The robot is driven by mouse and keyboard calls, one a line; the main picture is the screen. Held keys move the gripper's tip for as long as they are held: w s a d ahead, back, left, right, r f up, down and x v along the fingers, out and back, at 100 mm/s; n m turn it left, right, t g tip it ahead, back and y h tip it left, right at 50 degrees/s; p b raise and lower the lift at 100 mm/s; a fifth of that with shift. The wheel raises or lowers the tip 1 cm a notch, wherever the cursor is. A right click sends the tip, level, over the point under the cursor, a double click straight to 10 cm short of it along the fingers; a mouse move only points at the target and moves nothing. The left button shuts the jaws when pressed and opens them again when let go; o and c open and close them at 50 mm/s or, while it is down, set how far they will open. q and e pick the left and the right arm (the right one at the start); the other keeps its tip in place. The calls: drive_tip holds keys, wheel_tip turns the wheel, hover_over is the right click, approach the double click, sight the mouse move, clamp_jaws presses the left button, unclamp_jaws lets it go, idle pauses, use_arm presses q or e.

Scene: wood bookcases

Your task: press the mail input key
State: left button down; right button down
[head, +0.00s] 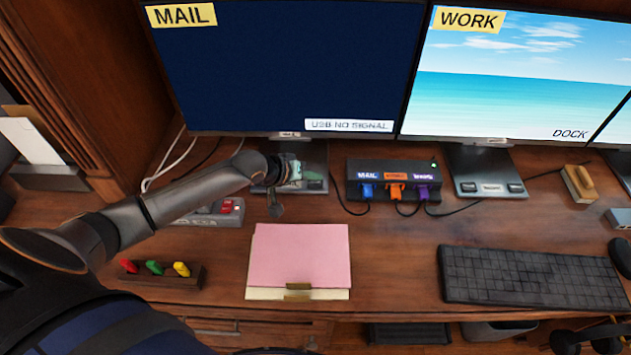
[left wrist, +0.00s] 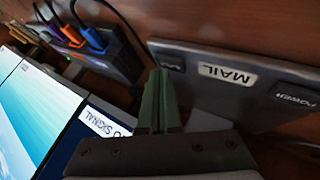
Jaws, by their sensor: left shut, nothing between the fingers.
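The MAIL monitor (head: 285,70) is dark and reads "USB-NO SIGNAL". Its grey stand base (head: 316,161) is partly hidden by my left gripper. In the left wrist view the base (left wrist: 225,100) carries a MAIL label, a POWER key (left wrist: 296,97) and a smaller dark key (left wrist: 172,57) whose lettering I cannot read. My left gripper (head: 296,170) is over the base; in the left wrist view its green fingers (left wrist: 160,75) are together and empty, tips close to the smaller key. I cannot tell whether they touch it. My right gripper is out of view.
A switch box (head: 392,166) with blue, orange and purple plugs stands right of the base, cables trailing. Pink papers (head: 300,252) lie in front. A keyboard (head: 530,277) is at right.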

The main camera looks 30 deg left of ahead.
sight(312, 186)
use_arm(q)
drive_tip(key=shift+f, duration=0.35)
idle(0.3)
drive_tip(key=shift+r+p, duration=0.55)
drive_tip(key=shift+p, duration=0.3)
wheel_tip(312, 186, up, 4)
drive_tip(key=p, duration=0.5)
drive_tip(key=shift+r, duration=1)
idle(0.6)
